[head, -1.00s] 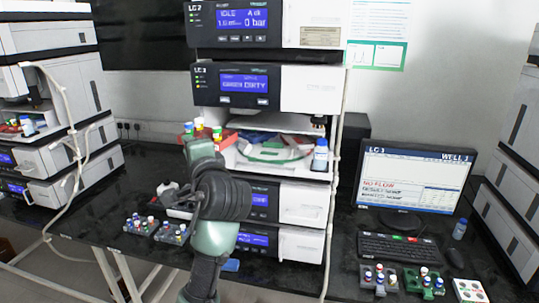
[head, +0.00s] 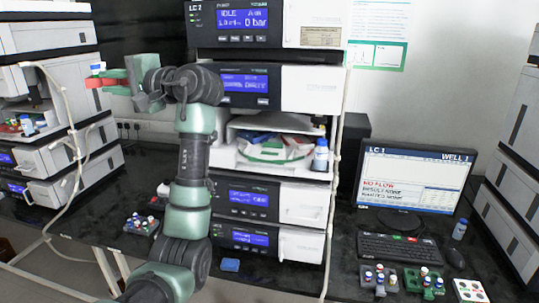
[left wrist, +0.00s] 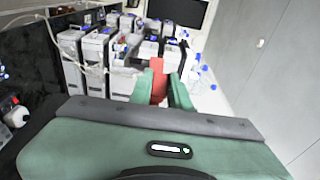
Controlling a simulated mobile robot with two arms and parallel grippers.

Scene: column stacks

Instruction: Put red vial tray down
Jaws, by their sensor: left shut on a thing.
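My left gripper (head: 125,82) is raised in the upper left of the head view, in front of the left instrument stack. It is shut on the red vial tray (head: 100,83), which sticks out to the left of its fingers. A vial with a white and blue top (head: 97,68) stands at the tray. In the left wrist view the red tray (left wrist: 158,80) shows between the green fingers (left wrist: 167,88). My right gripper is not in view.
The middle stack (head: 312,90) has an open bay (head: 285,170) with coloured items and a blue-capped bottle (head: 320,155). A dark vial tray (head: 140,226) sits on the bench at left; more trays (head: 408,280) lie near the keyboard (head: 400,248). The left stack (head: 45,45) stands close by.

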